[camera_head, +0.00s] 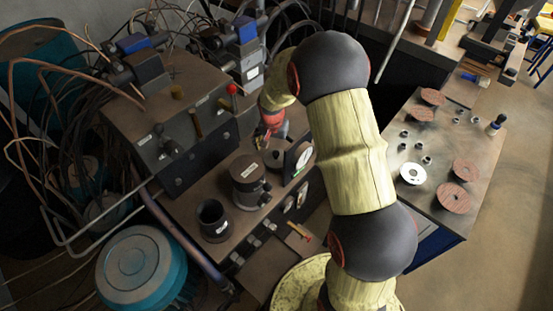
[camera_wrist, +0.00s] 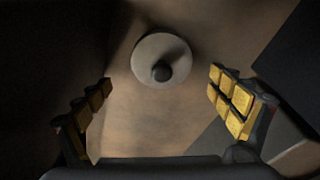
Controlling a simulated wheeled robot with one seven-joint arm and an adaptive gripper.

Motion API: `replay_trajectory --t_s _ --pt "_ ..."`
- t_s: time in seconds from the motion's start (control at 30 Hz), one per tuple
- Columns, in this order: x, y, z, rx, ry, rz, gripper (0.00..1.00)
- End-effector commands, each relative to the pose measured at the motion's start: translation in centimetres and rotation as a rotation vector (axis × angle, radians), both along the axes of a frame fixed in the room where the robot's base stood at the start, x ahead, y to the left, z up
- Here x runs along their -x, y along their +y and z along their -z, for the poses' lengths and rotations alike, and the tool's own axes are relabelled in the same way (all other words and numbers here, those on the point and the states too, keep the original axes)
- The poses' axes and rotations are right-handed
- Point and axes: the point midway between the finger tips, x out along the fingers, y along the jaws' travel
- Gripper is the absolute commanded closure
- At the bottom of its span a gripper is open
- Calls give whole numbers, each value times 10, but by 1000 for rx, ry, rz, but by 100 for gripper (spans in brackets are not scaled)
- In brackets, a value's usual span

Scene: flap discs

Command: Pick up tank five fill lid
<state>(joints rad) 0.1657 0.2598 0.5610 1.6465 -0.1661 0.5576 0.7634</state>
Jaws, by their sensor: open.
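A round grey lid (camera_wrist: 161,50) with a dark knob (camera_wrist: 162,71) at its centre sits on a brown surface in the upper middle of the wrist view. No label on it can be read, so I cannot tell from markings that it is the tank five fill lid. My gripper (camera_wrist: 160,84) is open, its yellow-padded fingers spread to the left and right of the lid's line. Nothing is between the pads, and the knob lies ahead of them.
In the head view, an open dark cylinder (camera_head: 213,220) and a labelled capped cylinder (camera_head: 249,183) stand on the bench. A dark machine box (camera_head: 178,95) with cables is at left. A table (camera_head: 425,140) with reddish discs is at right. A dark block borders the wrist view's right.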

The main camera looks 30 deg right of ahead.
Motion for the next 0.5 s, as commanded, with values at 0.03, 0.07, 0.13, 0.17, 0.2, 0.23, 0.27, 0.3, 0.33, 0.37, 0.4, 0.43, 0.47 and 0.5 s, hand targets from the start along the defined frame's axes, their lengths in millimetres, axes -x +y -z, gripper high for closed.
replay_trajectory --t_s 0.03,0.07,0.13,0.17,0.2,0.23,0.27,0.3,0.33,0.37,0.4,0.43,0.47,0.5 --pt "-1 -1 10 -1 2 0 7" --pt "-3 -1 14 0 3 0 7" --pt "-5 -2 25 -1 4 0 7" --pt "-5 -2 29 -1 4 0 7" --pt "-6 -3 34 -1 4 0 7" --pt "-6 -3 37 -1 2 -1 7" --pt "-7 -3 40 -1 2 -1 7" --pt "-7 -4 41 -1 2 -1 7" --pt "-7 -4 42 0 2 -1 7" --pt "-8 -4 42 -1 1 -1 7" --pt "-8 -4 41 -1 1 -1 7" --pt "-8 -4 41 -1 1 -1 7" --pt "-8 -4 41 -1 1 -1 7" --pt "-7 -4 41 -1 1 -1 7"
